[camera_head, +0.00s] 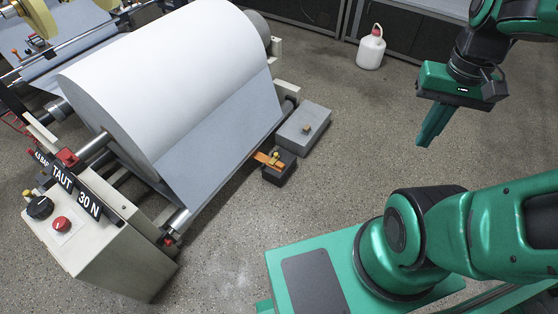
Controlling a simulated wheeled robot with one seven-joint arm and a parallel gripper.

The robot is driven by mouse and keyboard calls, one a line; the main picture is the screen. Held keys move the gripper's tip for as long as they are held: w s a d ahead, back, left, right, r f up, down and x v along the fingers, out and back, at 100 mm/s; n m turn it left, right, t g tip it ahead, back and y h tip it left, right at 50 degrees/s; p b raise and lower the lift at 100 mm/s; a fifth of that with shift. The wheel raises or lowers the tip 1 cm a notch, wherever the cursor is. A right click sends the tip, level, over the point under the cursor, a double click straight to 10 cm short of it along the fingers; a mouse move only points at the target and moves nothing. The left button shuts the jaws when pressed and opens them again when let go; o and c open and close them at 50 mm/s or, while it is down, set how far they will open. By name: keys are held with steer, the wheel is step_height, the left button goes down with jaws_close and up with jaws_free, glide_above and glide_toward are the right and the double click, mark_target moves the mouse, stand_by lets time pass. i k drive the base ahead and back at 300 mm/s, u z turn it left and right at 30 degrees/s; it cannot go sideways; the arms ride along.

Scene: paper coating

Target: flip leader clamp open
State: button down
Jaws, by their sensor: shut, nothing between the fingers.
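My gripper (431,138) is at the upper right, above the floor, pointing down. Its green fingers are together with nothing between them. It is well to the right of the clamp and apart from it.
A large white paper roll (165,75) fills the left, its web (220,150) sloping down to a roller. A grey box (303,130) stands beside the clamp block. A control box (100,245) reads "TAUT 30 N". A white bottle (371,50) stands behind.

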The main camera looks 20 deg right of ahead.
mark_target(277, 157)
steer(key=k, duration=0.65)
steer(key=z, duration=0.25)
steer(key=i, duration=1.75)
steer(key=u, duration=0.45)
